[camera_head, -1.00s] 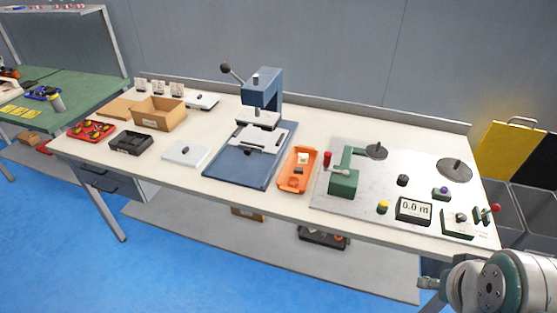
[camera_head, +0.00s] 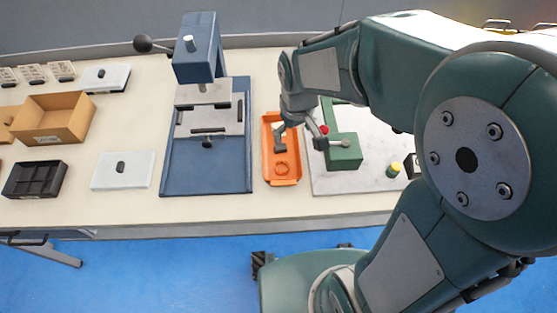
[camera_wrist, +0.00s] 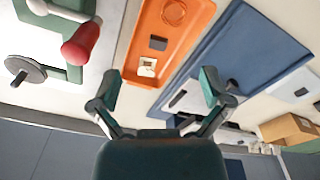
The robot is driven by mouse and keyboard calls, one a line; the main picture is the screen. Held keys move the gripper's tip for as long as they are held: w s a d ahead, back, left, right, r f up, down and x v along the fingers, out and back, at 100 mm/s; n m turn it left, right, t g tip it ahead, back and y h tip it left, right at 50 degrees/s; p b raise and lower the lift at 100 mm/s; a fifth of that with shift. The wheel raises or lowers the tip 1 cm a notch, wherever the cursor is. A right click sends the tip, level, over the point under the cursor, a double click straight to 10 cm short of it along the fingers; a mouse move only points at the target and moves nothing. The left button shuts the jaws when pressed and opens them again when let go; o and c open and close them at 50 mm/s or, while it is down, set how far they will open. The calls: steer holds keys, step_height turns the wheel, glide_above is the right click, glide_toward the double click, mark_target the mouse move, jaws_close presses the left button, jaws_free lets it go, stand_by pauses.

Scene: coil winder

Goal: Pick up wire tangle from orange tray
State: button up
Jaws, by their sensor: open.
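The orange tray (camera_head: 291,181) lies on the bench, right of the blue press base. The wire tangle (camera_head: 281,168), a small copper-coloured ring, lies in its near end. In the wrist view the tangle (camera_wrist: 174,12) shows at the top edge, in the tray (camera_wrist: 188,42). My gripper (camera_head: 294,149) hangs above the tray with its fingers spread and empty. In the wrist view my gripper (camera_wrist: 160,74) is open, its fingertips on either side of the tray's other end, apart from the tangle. A dark block (camera_wrist: 158,43) and a white piece (camera_wrist: 147,67) also lie in the tray.
A blue press (camera_head: 198,60) stands left of the tray. The green winder block (camera_head: 344,152) and its red knob (camera_wrist: 80,44) are close on the right. A cardboard box (camera_head: 52,118) and black divided tray (camera_head: 35,180) are farther left. My arm hides the right side of the bench.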

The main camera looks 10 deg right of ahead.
step_height(320, 180, down, 4)
steer(key=a, duration=0.1)
glide_above(281, 166)
steer(key=shift+n+g, duration=0.4)
steer(key=f, duration=0.5)
steer(key=shift+w+d+f, duration=0.1)
steer(key=shift+w+f, duration=0.05)
steer(key=shift+w, duration=0.05)
steer(key=f, duration=0.4)
steer(key=shift+s+f, duration=0.1)
steer(key=shift+s, duration=0.15)
steer(key=shift+f, duration=0.55)
steer(key=c, duration=1)
